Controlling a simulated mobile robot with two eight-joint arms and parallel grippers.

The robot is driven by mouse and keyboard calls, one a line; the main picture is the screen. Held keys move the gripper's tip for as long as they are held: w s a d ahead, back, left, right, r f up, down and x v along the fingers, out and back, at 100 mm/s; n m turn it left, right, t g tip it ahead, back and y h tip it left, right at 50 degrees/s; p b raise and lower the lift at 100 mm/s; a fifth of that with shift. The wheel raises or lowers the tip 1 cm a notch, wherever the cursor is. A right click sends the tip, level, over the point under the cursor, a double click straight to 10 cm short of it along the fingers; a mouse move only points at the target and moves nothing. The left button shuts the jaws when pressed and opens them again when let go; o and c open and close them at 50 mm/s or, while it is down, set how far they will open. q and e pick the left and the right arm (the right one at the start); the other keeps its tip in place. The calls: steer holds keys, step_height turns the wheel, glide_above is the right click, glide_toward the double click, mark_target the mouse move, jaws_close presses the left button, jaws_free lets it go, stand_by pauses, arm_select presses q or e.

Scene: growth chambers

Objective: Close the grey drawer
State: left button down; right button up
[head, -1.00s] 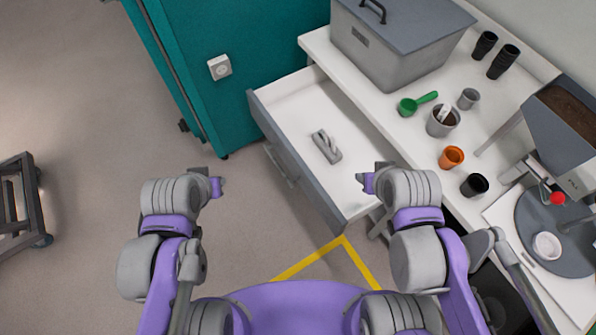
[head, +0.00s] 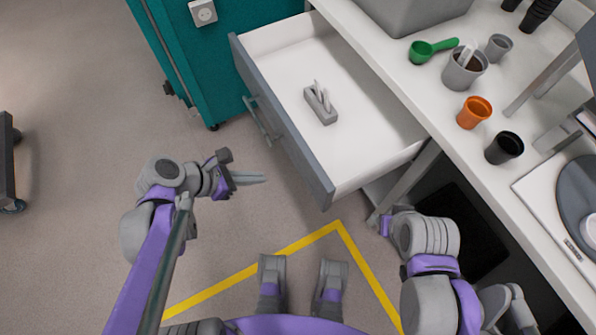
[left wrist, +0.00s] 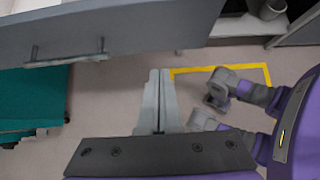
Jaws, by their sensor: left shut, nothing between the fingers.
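The grey drawer (head: 283,125) stands pulled out from the white bench, with its grey front towards the lower left and its white inside showing. Its bar handle (head: 262,120) is on the front panel. In the left wrist view the drawer front (left wrist: 130,28) crosses the top, with the handle (left wrist: 68,57) at left. My left gripper (head: 262,178) is shut and empty, in front of the drawer's front and below the handle, apart from both. Its fingers (left wrist: 159,75) point towards the panel. My right gripper (head: 386,225) is below the drawer's near corner, mostly hidden by its wrist.
A small grey holder (head: 321,106) lies in the drawer. A teal cabinet (head: 180,60) stands beside it. Floor in front of the drawer is clear, with yellow tape (head: 245,272).

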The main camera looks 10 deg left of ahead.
mark_target(304, 169)
arm_select(q)
steer(key=shift+w+d+f+b, duration=0.6)
steer(key=shift+w+d+f, duration=0.4)
steer(key=shift+d, duration=0.4)
steer(key=shift+w+d+f+b, duration=0.55)
steer(key=shift+w+d+f, duration=0.4)
steer(key=shift+d, duration=0.5)
steer(key=shift+w+d+f+b, duration=0.6)
steer(key=shift+w+d+f, duration=0.25)
steer(key=shift+d+f, duration=0.4)
steer(key=shift+d+r, duration=0.15)
steer(key=shift+d, duration=0.05)
steer(key=shift+w+d, duration=0.3)
steer(key=shift+d, duration=0.1)
steer(key=w+d, duration=0.5)
steer(key=d, duration=0.2)
steer(key=w+d, duration=0.5)
steer(key=d, duration=0.3)
steer(key=w+d, duration=0.5)
steer(key=d, duration=0.3)
steer(key=shift+w+p, duration=0.25)
steer(key=shift+p, duration=0.05)
steer(key=shift+w+d, duration=0.5)
steer(key=shift+d, duration=0.25)
steer(key=shift+w+d, duration=0.1)
steer(key=shift+r, duration=0.15)
